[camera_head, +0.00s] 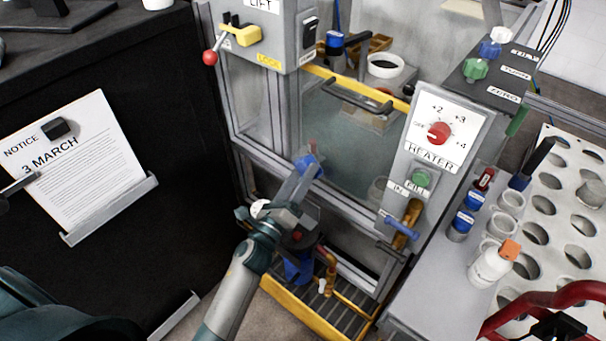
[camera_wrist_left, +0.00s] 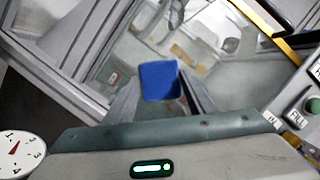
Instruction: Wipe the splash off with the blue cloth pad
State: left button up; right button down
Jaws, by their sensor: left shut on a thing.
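My left gripper (camera_head: 308,168) is shut on the blue cloth pad (camera_head: 303,163), which it holds up at the clear front panel (camera_head: 347,150) of the cabinet. In the left wrist view the pad (camera_wrist_left: 160,81) shows as a blue square between the fingers (camera_wrist_left: 158,100), in front of the panel. I cannot tell whether the pad touches the panel. I cannot clearly make out the splash; a small reddish patch (camera_head: 312,145) shows just above the pad. My right gripper is not in view.
A grey panel with a red heater knob (camera_head: 439,132) and a green fill button (camera_head: 421,180) stands right of the clear panel. A black handle (camera_head: 357,96) and yellow rail lie above. A bottle (camera_head: 490,264) stands on the right ledge. A yellow-edged grate (camera_head: 310,315) lies below.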

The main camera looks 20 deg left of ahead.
pick_arm(q)
jog(key=shift+s+a, duration=0.25)
jog(key=shift+s, duration=0.35)
jog(key=shift+s+a, duration=0.2)
jog(key=shift+s, duration=0.35)
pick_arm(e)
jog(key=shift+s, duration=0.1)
pick_arm(q)
jog(key=shift+w+d, duration=0.2)
jog(key=shift+w, duration=0.4)
jog(key=w, duration=0.2)
jog(key=w+d, duration=0.1)
jog(key=shift+w+d+b, duration=0.2)
jog(key=shift+w+b, duration=0.2)
jog(key=shift+w+d, duration=0.35)
jog(key=shift+w, duration=0.5)
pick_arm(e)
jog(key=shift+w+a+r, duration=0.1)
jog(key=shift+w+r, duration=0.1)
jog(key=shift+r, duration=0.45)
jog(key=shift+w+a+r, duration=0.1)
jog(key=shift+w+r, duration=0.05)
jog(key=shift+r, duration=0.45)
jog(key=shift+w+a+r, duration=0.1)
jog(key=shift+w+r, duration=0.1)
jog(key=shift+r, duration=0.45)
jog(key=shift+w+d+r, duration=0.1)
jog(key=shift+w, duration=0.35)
